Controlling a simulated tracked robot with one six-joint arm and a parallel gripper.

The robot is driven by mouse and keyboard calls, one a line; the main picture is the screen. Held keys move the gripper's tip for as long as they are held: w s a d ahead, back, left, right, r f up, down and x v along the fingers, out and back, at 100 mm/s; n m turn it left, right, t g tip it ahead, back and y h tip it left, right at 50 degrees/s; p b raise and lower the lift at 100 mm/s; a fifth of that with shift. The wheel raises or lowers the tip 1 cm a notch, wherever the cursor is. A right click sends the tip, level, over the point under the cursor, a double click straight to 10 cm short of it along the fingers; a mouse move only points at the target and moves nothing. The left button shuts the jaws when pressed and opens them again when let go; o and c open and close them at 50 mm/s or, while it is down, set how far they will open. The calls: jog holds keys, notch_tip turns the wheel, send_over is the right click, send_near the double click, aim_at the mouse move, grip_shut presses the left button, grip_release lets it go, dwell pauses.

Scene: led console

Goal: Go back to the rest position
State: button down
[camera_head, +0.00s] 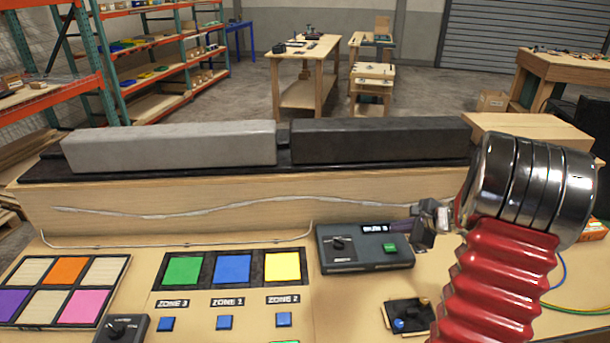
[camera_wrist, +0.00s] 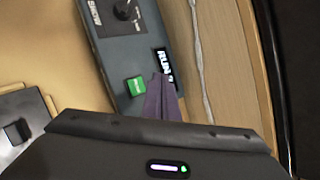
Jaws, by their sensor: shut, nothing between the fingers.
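My gripper (camera_head: 412,226) is at the right of the console (camera_head: 240,270), at the end of my red ribbed arm. Its fingers look shut and empty. In the wrist view the purple-grey fingertips (camera_wrist: 160,98) sit beside the green button and the small display of a dark control box. In the head view this control box (camera_head: 350,262) has a knob, a display and a green button (camera_head: 390,247), with my gripper just over its right end. I cannot tell whether the fingertips touch the box.
Green (camera_head: 183,271), blue (camera_head: 232,268) and yellow (camera_head: 282,266) squares sit above zone labels and blue buttons. A colored tile panel (camera_head: 65,290) is at the left. A small switch box (camera_head: 406,316) lies below my gripper. Grey (camera_head: 170,147) and black (camera_head: 380,140) bars line the raised back.

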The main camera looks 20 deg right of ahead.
jog(key=shift+s+a+f+n, duration=0.15)
jog(key=shift+a+n, duration=0.1)
jog(key=shift+n, duration=0.15)
jog(key=s+a+r+n+g+y, duration=0.1)
jog(key=s+a+n+g, duration=0.1)
jog(key=s+a+n, duration=0.4)
jog(key=s+a+r+n+g+y, duration=0.1)
jog(key=s+a+n+g, duration=0.2)
jog(key=a, duration=0.5)
jog(key=s+a+r+n+h, duration=0.1)
jog(key=s+a+r+n, duration=0.3)
jog(key=a, duration=0.3)
jog(key=s+a+r+n+t+h, duration=0.1)
jog(key=s+a+r+n, duration=0.4)
jog(key=a, duration=0.3)
jog(key=s+a+r+n+h, duration=0.1)
jog(key=s+a+r+n, duration=0.4)
jog(key=a, duration=0.3)
jog(key=shift+a+r+n, duration=0.15)
jog(key=shift+r+n, duration=0.7)
jog(key=shift+n, duration=0.05)
